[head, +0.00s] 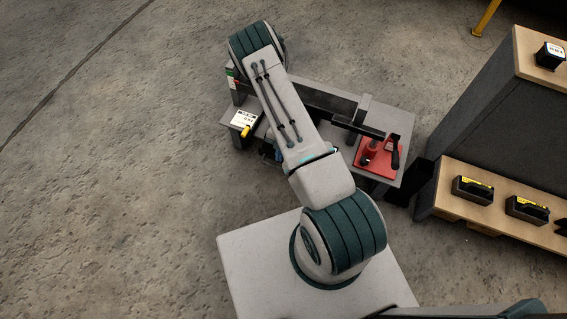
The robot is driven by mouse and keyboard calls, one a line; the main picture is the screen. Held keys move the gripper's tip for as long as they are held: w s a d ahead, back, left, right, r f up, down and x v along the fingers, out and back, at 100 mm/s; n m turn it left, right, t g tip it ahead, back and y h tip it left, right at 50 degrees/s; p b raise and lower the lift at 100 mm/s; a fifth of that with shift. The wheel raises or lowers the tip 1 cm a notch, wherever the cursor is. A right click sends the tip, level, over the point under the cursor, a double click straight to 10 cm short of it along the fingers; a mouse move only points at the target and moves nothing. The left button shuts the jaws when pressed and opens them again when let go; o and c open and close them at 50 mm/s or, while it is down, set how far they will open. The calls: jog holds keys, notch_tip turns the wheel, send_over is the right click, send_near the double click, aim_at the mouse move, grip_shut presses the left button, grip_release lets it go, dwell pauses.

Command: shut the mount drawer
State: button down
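A grey workbench (398,118) stands ahead, partly covered by my arm. I cannot make out for sure which part is the mount drawer. A small box-like part with a white label (243,118) and a yellow piece (246,131) is at the bench's left end, left of my arm. I cannot tell whether it is the drawer or how far anything is pulled out. My arm reaches over the bench, and its far end bends down out of sight. My gripper does not show. A small bluish part beside the arm is too hidden to identify.
A red block with a black lever (376,153) sits on the bench's right side. A dark bar lies beside it. At right, a shelf unit (487,175) with wooden ledges holds several black cases with yellow labels (473,189). The concrete floor at left is clear.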

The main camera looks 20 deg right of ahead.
jog(key=w+d, duration=0.2)
jog(key=w, duration=0.1)
jog(key=shift+d+b, duration=0.1)
jog(key=shift+b, duration=0.2)
jog(key=shift+d, duration=0.15)
